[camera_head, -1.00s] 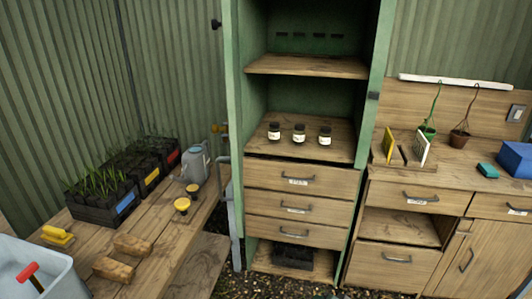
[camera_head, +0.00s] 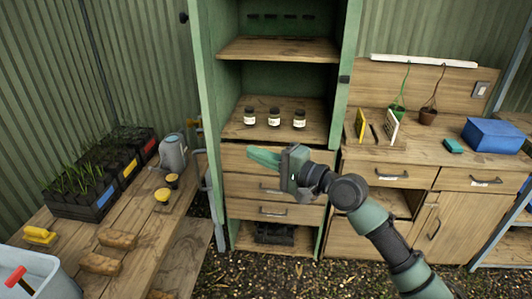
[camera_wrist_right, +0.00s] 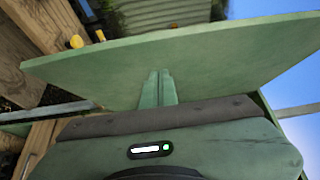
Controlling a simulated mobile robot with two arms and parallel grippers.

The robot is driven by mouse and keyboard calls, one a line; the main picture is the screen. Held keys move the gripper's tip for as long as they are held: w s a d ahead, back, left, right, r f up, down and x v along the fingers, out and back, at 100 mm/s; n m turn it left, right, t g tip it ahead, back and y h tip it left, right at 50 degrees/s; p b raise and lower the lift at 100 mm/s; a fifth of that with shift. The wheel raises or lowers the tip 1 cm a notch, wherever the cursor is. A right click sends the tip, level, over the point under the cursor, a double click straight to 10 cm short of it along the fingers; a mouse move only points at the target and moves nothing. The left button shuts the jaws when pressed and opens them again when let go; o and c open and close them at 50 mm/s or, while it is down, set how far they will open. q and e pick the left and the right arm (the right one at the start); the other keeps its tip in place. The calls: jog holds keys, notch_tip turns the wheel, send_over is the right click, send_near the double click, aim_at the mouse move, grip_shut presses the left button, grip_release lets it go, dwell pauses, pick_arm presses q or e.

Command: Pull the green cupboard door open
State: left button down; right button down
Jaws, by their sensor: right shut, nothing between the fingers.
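The green cupboard (camera_head: 283,95) stands open-fronted in the middle of the head view. A tall green panel (camera_head: 209,120), which looks like its door standing open and seen nearly edge-on, is at its left side with a black fitting (camera_head: 184,18) near the top. My right gripper (camera_head: 251,155) is shut and empty in front of the top drawer, its fingertips pointing left towards that panel. In the right wrist view, the fingertips (camera_wrist_right: 158,76) lie over a broad green panel (camera_wrist_right: 225,55). I cannot tell whether they touch it. My left gripper is not in view.
A wooden bench (camera_head: 140,240) with seedling trays (camera_head: 85,190) and a watering can (camera_head: 173,153) is at left. Jars (camera_head: 274,117) stand on the cupboard shelf. A wooden cabinet (camera_head: 407,160) with a blue box (camera_head: 493,135) is at right. Gravel floor shows in front.

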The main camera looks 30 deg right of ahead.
jog(key=w+a+p, duration=0.3)
jog(key=w+a, duration=0.2)
jog(key=a, duration=0.1)
jog(key=shift+w, duration=0.2)
